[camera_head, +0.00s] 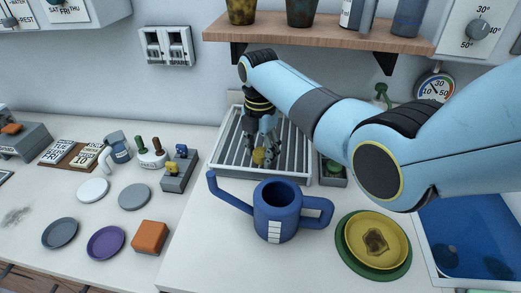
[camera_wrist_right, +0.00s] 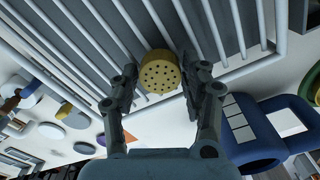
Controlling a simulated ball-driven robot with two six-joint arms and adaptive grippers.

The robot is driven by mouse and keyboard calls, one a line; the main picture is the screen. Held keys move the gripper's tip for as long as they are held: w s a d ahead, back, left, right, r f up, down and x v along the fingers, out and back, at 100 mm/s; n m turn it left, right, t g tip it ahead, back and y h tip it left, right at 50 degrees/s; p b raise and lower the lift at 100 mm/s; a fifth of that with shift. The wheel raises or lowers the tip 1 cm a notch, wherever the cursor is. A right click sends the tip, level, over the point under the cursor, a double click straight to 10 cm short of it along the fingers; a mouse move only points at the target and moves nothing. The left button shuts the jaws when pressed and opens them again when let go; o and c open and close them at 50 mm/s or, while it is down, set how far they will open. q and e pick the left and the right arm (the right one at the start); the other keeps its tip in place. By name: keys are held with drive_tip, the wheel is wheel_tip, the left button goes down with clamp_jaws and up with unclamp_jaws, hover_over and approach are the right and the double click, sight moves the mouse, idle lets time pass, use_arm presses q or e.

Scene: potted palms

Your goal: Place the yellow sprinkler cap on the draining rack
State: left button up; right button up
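The yellow sprinkler cap (camera_head: 258,156) is round, with small holes in its face, as the right wrist view shows (camera_wrist_right: 160,72). It is between the fingertips of my right gripper (camera_head: 260,149), over the front part of the draining rack (camera_head: 222,165). In the right wrist view the two fingers (camera_wrist_right: 161,82) close in on the cap from both sides. The rack is a grey tray with parallel bars, seen behind the cap (camera_wrist_right: 75,50). I cannot tell whether the cap touches the bars. My left gripper is not in view.
A blue watering can (camera_head: 275,212) stands just in front of the rack. A small dark tray (camera_head: 333,172) lies right of it, and a yellow plate on a green one (camera_head: 351,231) sits front right. A wooden shelf (camera_head: 320,33) overhangs the rack. Several plates lie left.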

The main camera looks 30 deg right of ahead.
sight(261, 153)
drive_tip(key=shift+r, duration=0.1)
wheel_tip(261, 153, up, 8)
drive_tip(key=shift+f, duration=0.2)
idle(0.3)
drive_tip(key=shift+f, duration=0.1)
idle(0.3)
